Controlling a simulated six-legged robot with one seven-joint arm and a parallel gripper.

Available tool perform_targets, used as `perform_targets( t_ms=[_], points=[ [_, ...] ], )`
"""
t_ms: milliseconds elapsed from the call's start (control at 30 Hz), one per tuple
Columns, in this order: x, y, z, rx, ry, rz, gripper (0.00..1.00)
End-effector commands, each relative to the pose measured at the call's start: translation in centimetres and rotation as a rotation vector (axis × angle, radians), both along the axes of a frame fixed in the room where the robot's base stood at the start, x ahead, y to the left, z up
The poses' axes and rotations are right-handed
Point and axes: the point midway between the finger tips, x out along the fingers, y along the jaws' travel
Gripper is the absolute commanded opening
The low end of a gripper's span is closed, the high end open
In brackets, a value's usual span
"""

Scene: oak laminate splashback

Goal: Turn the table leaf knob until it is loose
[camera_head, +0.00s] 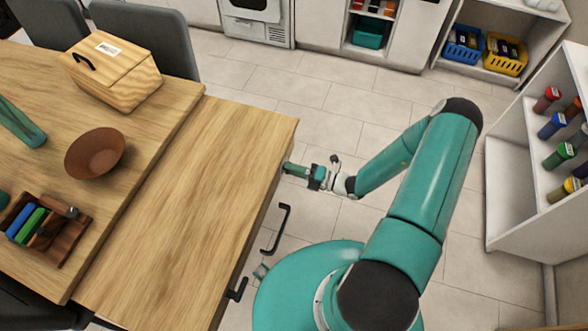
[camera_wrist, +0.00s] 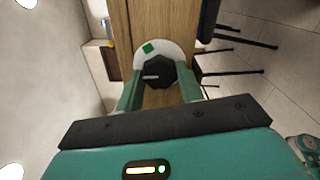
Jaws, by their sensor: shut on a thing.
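The table leaf knob (camera_wrist: 159,70) is a dark, faceted knob with a pale pointer line, on a round white plate (camera_wrist: 176,50) with a green square mark. In the wrist view it sits between the two green fingers of my gripper (camera_wrist: 160,87), which is shut on it. In the head view my gripper (camera_head: 290,168) reaches the right edge of the wooden table leaf (camera_head: 205,170). The knob is hidden in that view, and I cannot tell from these frames how loose it is.
Black handles (camera_head: 277,229) stick out from the table's side below the gripper. A lidded wooden box (camera_head: 112,72), a brown bowl (camera_head: 95,153) and a wooden caddy (camera_head: 62,236) stand on the raised tabletop. The leaf's top is clear. White shelves (camera_head: 513,190) stand at right.

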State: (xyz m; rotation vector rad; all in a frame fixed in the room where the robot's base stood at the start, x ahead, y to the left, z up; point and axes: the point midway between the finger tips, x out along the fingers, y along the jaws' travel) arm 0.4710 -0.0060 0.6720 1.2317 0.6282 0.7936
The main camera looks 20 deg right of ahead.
Motion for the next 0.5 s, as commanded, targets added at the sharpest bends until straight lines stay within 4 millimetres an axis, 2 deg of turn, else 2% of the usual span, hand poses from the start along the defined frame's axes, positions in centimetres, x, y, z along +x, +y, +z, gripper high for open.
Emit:
perform_targets(
  t_ms=[500],
  points=[
    [0.05,-0.12,-0.08,-0.287,-0.395,-0.003,0.15]
  ],
)
